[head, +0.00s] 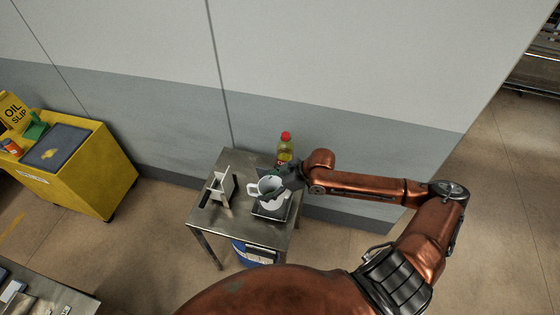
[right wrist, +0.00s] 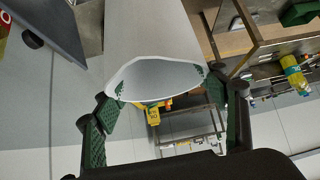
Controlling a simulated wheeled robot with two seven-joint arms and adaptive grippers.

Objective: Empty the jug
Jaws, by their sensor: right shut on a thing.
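A white jug (head: 266,189) with a handle on its left is over the right part of the small metal table. My right gripper (head: 284,180) is shut on the jug from the right side. In the right wrist view the jug (right wrist: 155,35) fills the upper middle, its wide rim facing the camera, with green finger pads on both sides of it. The visible inside looks pale; I cannot tell whether anything is in it. Its exact tilt is unclear. My left gripper is out of view.
A pale upright holder (head: 223,186) stands left on the metal table (head: 208,222). A blue drum (head: 256,254) is underneath. A yellow cart (head: 92,180) stands far left.

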